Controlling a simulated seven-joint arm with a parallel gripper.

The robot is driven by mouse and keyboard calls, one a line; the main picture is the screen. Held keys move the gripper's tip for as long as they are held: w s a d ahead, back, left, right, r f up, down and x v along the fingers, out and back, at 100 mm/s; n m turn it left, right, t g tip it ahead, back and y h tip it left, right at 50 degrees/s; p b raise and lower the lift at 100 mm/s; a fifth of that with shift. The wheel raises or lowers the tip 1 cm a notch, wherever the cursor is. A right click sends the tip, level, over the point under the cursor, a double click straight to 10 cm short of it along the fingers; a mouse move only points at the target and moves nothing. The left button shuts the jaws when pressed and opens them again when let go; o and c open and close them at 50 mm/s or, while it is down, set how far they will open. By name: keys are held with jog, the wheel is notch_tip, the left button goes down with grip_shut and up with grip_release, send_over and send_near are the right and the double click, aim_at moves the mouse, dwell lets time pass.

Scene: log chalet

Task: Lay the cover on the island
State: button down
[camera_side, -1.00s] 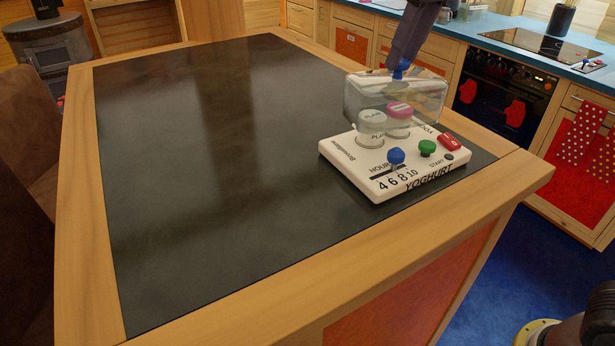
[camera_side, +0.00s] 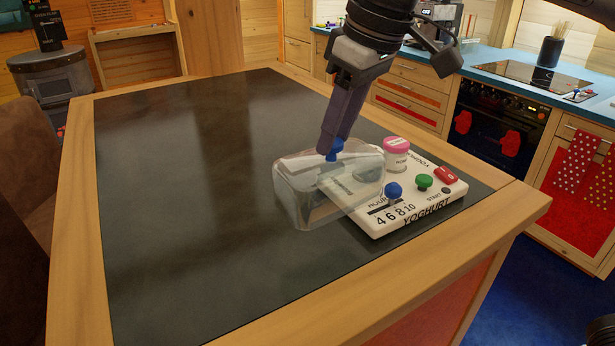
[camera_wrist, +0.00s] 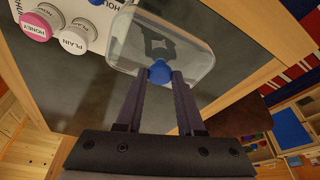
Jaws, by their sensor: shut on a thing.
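The clear cover (camera_side: 300,195) hangs from my gripper (camera_side: 332,152), which is shut on its blue knob (camera_side: 336,146). The wrist view shows the cover (camera_wrist: 195,35) and the fingers (camera_wrist: 160,82) on the knob. The cover is left of the white yoghurt maker (camera_side: 415,208) and overlaps its left part in the side view. I cannot tell whether its rim touches the island (camera_side: 200,270). A pink-lidded jar (camera_side: 396,150) stands in the maker. A white-lidded jar (camera_wrist: 75,38) beside it is seen partly through the cover in the side view.
The dark island top is clear to the left and in front of the cover. A wooden border (camera_side: 75,250) runs around it. The yoghurt maker's blue (camera_side: 393,189), green (camera_side: 424,182) and red (camera_side: 446,174) controls stick up. A counter with a hob (camera_side: 530,75) is behind.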

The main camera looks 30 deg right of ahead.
aim_at(312, 154)
jog(key=w+f, duration=0.1)
jog(key=w+a+f, duration=0.1)
jog(key=f, duration=0.1)
jog(key=w+f, duration=0.1)
jog(key=shift+w+a+f, duration=0.1)
jog(key=shift+a+f, duration=0.3)
jog(key=shift+s+x, duration=0.1)
jog(key=shift+x, duration=0.8)
jog(key=shift+s+x, duration=0.15)
jog(key=shift+x, duration=0.75)
jog(key=shift+f, duration=0.2)
jog(key=c, duration=0.5)
grip_release()
